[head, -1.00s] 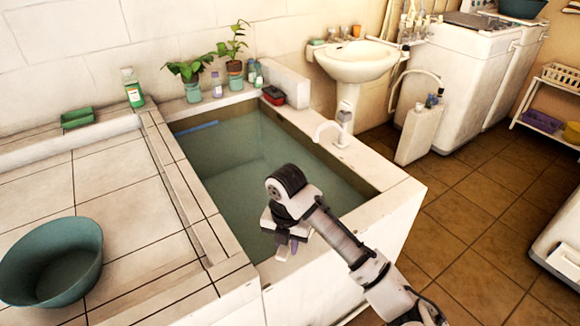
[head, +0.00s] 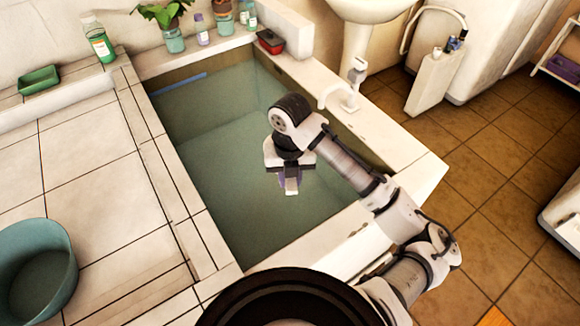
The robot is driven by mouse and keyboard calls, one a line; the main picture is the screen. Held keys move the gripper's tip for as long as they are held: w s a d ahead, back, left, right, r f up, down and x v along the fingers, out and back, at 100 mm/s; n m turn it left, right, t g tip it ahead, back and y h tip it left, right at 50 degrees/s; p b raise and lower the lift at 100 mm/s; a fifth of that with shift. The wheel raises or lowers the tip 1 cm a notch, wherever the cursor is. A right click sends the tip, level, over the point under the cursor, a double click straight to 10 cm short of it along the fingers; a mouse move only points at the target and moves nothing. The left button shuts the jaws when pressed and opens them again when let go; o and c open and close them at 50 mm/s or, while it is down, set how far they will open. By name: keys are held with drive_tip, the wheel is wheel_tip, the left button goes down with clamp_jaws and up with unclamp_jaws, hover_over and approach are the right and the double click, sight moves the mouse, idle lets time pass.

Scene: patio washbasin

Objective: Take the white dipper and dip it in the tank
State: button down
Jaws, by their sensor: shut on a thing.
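I cannot tell whether this is the white dipper. No dipper bowl shows clearly anywhere. The tank is a tiled basin with a pale rim, full of greenish water. I cannot tell whether the held thing touches the water.
A white curved spout (head: 335,94) stands on the tank's right rim. A red-and-black box (head: 270,41), potted plants and bottles line the back rim. A teal basin (head: 62,262) sits on the left tiled ledge. A green soap dish (head: 39,79) lies at the back left.

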drive_tip(key=shift+s+f+g, duration=0.1)
drive_tip(key=shift+f+g, duration=0.2)
drive_tip(key=shift+f, duration=0.1)
wheel_tip(320, 180, down, 19)
drive_tip(key=g+b, duration=0.1)
drive_tip(key=b, duration=1.1)
drive_tip(key=shift+f+g, duration=0.15)
drive_tip(key=shift+g, duration=0.25)
drive_tip(key=shift+r, duration=0.2)
wheel_tip(320, 180, up, 8)
drive_tip(key=t+p, duration=0.1)
drive_tip(key=p, duration=0.2)
drive_tip(key=shift+p, duration=0.35)
drive_tip(key=shift+f, duration=0.15)
idle(0.6)
